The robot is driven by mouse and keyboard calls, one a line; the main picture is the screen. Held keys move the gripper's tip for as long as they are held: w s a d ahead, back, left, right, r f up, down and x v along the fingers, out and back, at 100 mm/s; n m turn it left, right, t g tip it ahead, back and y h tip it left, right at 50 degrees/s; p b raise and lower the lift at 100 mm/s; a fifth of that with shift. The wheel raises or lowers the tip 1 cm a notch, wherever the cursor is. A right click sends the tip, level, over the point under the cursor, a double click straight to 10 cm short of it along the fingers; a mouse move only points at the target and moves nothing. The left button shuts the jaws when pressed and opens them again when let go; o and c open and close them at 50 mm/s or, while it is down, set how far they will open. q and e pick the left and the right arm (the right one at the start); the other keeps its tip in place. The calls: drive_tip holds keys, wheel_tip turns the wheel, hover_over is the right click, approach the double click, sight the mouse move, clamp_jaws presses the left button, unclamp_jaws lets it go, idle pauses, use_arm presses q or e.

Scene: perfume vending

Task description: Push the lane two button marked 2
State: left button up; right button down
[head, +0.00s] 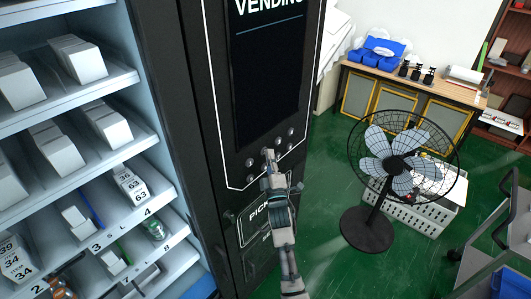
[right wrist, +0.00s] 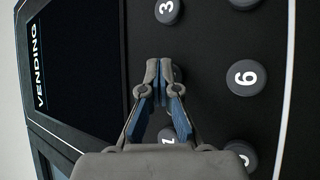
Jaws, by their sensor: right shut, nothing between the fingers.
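The vending machine's dark button panel (right wrist: 215,30) carries round black buttons with white numbers. In the right wrist view, button 3 (right wrist: 167,10) is at the top, button 6 (right wrist: 246,77) at the right and button 1 (right wrist: 168,136) below, partly behind a finger. Button 2, between 3 and 1, is almost wholly hidden behind my fingertips. My right gripper (right wrist: 161,68) is shut and empty, its tips in front of that spot. Whether they touch the button cannot be told. In the head view the right gripper (head: 268,154) is at the panel's lower left. My left gripper is not in view.
Shelves (head: 125,80) with white boxes and numbered lanes stand to the left. A dark screen (head: 265,70) is above the buttons. A black fan (head: 400,165) stands to the right, before a white crate (head: 430,210) and wooden table (head: 400,78). Green floor lies between.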

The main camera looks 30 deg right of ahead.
drive_tip(key=shift+s, duration=0.15)
drive_tip(key=shift+s+d+p, duration=0.25)
drive_tip(key=shift+s+p, duration=0.2)
drive_tip(key=shift+s, duration=0.2)
drive_tip(key=s, duration=0.1)
drive_tip(key=s+d+p, duration=0.1)
drive_tip(key=s, duration=0.1)
drive_tip(key=s+d+p, duration=0.1)
drive_tip(key=shift+s, duration=0.3)
idle(0.8)
